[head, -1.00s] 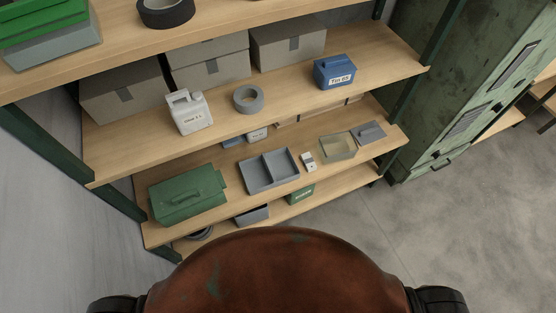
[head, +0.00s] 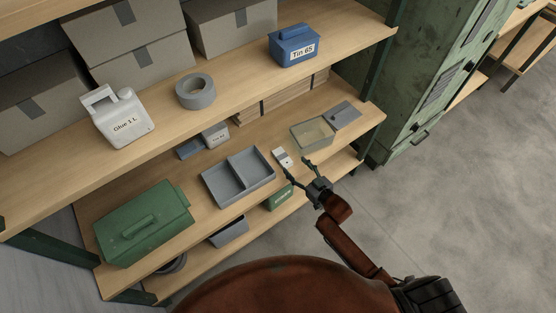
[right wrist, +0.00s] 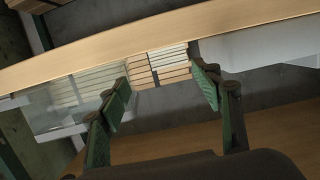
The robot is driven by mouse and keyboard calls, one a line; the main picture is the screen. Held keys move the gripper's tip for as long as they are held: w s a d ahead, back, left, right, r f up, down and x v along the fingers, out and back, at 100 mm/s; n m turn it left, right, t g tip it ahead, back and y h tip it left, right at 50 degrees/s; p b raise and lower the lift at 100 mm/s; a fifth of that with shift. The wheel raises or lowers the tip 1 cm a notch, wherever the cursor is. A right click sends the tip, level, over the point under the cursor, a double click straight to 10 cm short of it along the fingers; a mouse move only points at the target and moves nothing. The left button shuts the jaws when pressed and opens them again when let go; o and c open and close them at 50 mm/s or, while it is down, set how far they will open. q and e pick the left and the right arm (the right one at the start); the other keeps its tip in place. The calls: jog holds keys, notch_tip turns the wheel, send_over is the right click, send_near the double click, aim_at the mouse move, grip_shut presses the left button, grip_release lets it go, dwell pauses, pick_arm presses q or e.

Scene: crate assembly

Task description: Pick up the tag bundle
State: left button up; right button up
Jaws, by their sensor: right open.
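The tag bundle (head: 283,157) is a small whitish block with a darker patch, near the front edge of the middle shelf, between the grey divided tray (head: 238,178) and the clear bin (head: 312,133). My right gripper (head: 298,168) is open and empty, just in front of the bundle at the shelf edge. In the right wrist view, which looks upside down, the fingers of the gripper (right wrist: 161,78) are spread. A pale striped block (right wrist: 169,52) shows between them against the shelf board; I cannot tell surely whether it is the bundle. My left gripper is out of view.
A green toolbox (head: 145,225) stands left on the same shelf (head: 180,170). The upper shelf (head: 235,95) overhangs behind, with a glue jug (head: 118,117), tape roll (head: 196,91) and blue tin (head: 293,46). A green cabinet (head: 425,80) stands right. Floor in front is clear.

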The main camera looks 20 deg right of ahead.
aim_at(282, 156)
jog(key=shift+w+a+b, duration=0.3)
jog(key=shift+a, duration=0.55)
jog(key=b+x, duration=0.2)
jog(key=x, duration=0.5)
jog(key=shift+w+r, duration=0.1)
jog(key=shift+w, duration=0.1)
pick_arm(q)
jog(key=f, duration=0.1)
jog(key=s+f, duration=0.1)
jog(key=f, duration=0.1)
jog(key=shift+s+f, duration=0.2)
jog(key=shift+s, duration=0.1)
pick_arm(e)
jog(key=shift+c, duration=0.4)
jog(key=c, duration=1.2)
jog(key=shift+r, duration=0.1)
jog(key=shift+c, duration=0.2)
